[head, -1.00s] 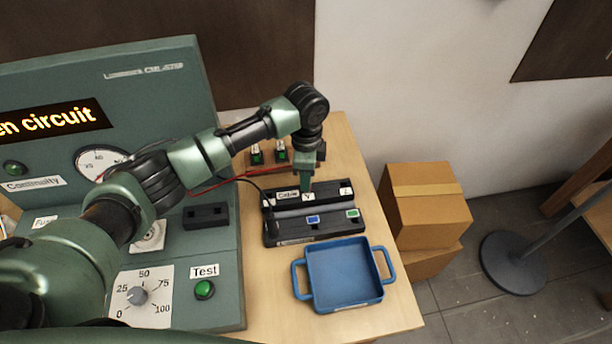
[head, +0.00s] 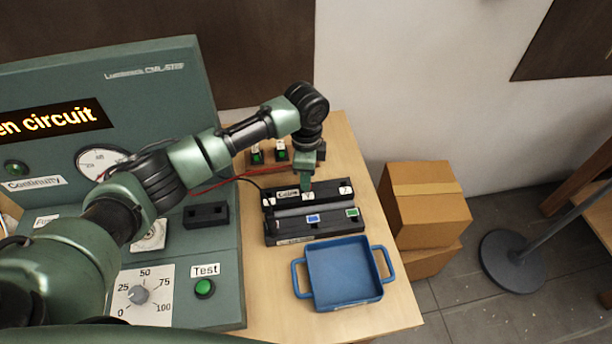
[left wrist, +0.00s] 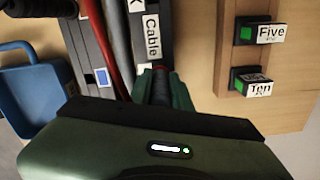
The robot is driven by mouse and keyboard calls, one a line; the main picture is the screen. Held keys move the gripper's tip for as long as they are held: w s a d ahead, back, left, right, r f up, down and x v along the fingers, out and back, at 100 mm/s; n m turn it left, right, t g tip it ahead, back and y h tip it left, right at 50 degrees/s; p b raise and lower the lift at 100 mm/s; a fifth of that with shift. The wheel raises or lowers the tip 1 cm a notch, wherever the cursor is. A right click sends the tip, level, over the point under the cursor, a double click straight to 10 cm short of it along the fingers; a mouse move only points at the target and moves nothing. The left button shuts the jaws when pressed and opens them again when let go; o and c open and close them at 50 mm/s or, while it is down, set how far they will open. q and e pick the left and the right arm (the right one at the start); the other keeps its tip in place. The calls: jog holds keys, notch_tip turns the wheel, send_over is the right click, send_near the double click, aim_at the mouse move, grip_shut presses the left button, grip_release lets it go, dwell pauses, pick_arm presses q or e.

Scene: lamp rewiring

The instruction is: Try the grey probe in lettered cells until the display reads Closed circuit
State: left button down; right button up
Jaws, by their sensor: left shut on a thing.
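The display (head: 52,119) shows orange letters, "en circuit", its left part cut off by the picture edge. The black cable block (head: 326,197) on the table has lettered labels along its back row. My left gripper (head: 306,189) points down over the middle of that row, at the label that reads like Y, which its fingers partly cover. In the left wrist view, my left gripper (left wrist: 162,90) is shut on a dark grey probe (left wrist: 161,88) beside the "Cable" label (left wrist: 152,37). The probe's tip is hidden, so I cannot tell whether it sits in a cell. My right gripper is out of view.
A blue tray (head: 343,300) stands empty in front of the block. A rack with green-marked fuses (head: 281,155) is behind it. The green test panel (head: 205,250) with the Test button (head: 205,288) is at left. Cardboard boxes (head: 428,205) stand right of the table.

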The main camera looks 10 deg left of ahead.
pick_arm(q)
jog(key=shift+f, duration=0.5)
jog(key=c, duration=1.2)
grip_release()
jog(key=shift+c, duration=0.2)
jog(key=shift+r, duration=0.1)
notch_tip(320, 180, up, 7)
jog(key=shift+f+b, duration=0.1)
jog(key=shift+b, duration=0.9)
jog(key=shift+r, duration=0.5)
